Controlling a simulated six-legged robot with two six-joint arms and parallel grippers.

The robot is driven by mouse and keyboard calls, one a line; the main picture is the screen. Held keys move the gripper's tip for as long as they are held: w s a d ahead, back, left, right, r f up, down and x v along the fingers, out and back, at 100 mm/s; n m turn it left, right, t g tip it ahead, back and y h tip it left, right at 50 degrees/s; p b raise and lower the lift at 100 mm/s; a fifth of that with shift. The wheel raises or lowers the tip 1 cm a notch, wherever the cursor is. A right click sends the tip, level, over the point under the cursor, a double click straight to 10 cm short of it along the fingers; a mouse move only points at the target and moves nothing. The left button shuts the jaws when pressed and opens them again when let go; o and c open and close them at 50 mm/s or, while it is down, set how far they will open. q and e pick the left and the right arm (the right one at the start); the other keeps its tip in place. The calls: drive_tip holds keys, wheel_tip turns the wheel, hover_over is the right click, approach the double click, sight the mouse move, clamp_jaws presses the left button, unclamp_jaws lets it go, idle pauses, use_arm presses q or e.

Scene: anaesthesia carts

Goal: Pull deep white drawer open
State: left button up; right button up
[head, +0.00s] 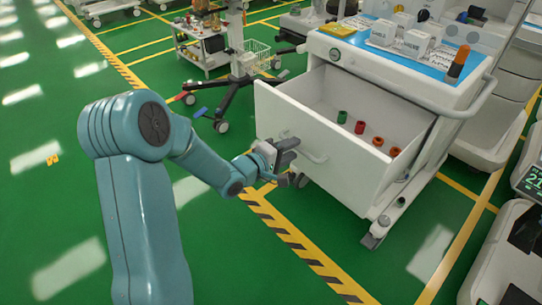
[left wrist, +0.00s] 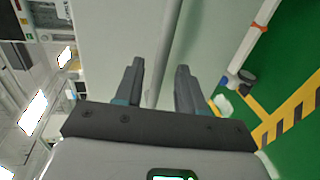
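The deep white drawer (head: 330,155) of the white cart stands pulled well out, with several small green, red and orange items on its floor. Its bar handle (head: 314,157) runs across the front panel. My left gripper (head: 287,158) is at the left part of this handle. In the left wrist view, the two dark fingers (left wrist: 157,88) are apart. The pale handle bar (left wrist: 164,60) shows between them, with a gap to the fingers. The drawer's white front (left wrist: 105,45) fills the area behind. My right gripper is in neither view.
The cart's blue top (head: 400,62) carries labelled white boxes, a yellow packet and an orange-capped bottle. A wheeled stand (head: 235,85) and a small trolley (head: 203,50) are behind, to the left. Green floor (head: 225,270) is clear in front of the drawer.

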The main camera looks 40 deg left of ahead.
use_arm(q)
drive_tip(key=p+v, duration=0.8)
drive_tip(key=v, duration=0.7)
drive_tip(key=shift+a, duration=0.1)
